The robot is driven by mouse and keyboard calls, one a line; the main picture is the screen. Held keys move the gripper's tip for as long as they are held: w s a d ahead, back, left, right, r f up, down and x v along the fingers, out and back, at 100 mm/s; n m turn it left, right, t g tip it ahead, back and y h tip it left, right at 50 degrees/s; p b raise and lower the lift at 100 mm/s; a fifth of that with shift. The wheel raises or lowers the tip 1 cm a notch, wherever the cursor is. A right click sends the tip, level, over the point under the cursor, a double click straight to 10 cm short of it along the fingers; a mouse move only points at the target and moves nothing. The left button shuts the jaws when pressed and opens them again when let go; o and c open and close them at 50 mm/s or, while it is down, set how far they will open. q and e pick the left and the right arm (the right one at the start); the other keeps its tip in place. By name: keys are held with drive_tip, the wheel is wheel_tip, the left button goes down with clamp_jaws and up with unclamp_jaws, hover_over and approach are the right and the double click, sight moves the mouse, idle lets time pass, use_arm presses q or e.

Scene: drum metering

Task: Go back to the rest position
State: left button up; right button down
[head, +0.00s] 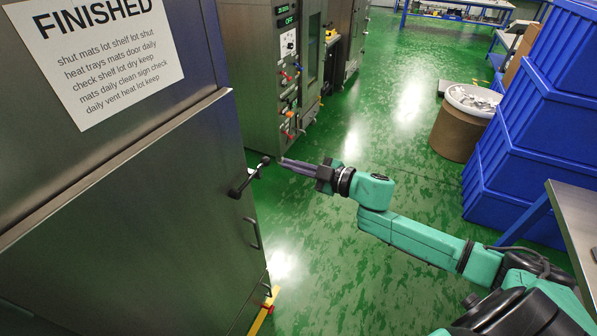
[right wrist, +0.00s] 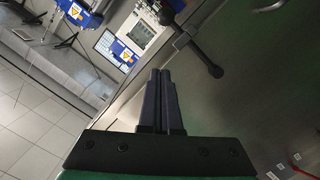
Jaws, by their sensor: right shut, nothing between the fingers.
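My right gripper (head: 283,163) is at the end of the teal arm that comes in from the lower right in the head view. Its two dark fingers are together and empty. In the right wrist view the gripper (right wrist: 161,75) points ahead with its fingers side by side. A black-knobbed handle (head: 248,178) on the grey cabinet (head: 150,220) is just left of the fingertips in the head view. The handle also shows in the right wrist view (right wrist: 195,47), right of the fingertips. I cannot tell whether they touch. My left gripper is not in view.
A sign headed FINISHED (head: 100,50) is on the cabinet. Grey machines with knobs (head: 285,80) stand behind. Stacked blue crates (head: 530,120) and a brown drum (head: 457,130) stand on the right, beside a table (head: 578,215). The green floor (head: 390,120) between is clear.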

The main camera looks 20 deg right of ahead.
drive_tip(key=d+f+m+h, duration=0.55)
drive_tip(key=d+f, duration=0.55)
drive_tip(key=f, duration=0.3)
drive_tip(key=s+d+f+m+g+h+b, duration=0.1)
drive_tip(key=s+d+f, duration=0.1)
drive_tip(key=s+f, duration=0.35)
drive_tip(key=s+d+f+m+g+h, duration=0.1)
drive_tip(key=s+d+f+m+h, duration=0.1)
drive_tip(key=f, duration=0.7)
drive_tip(key=s+d+f+m+g+h+b, duration=0.1)
drive_tip(key=s+f+g, duration=0.15)
drive_tip(key=f, duration=0.45)
drive_tip(key=s+a+f+m+g, duration=0.1)
drive_tip(key=s+a+f+g, duration=0.1)
drive_tip(key=s+f, duration=0.65)
drive_tip(key=s+a+f+m+g, duration=0.1)
drive_tip(key=s+a+f+g, duration=0.1)
drive_tip(key=s+f, duration=0.6)
drive_tip(key=s+a+f+g, duration=0.2)
drive_tip(key=s+a, duration=0.2)
drive_tip(key=s, duration=0.4)
drive_tip(key=s+a+f+g, duration=0.2)
drive_tip(key=s+a+f, duration=0.1)
drive_tip(key=s, duration=0.5)
drive_tip(key=shift+s+a+m, duration=0.35)
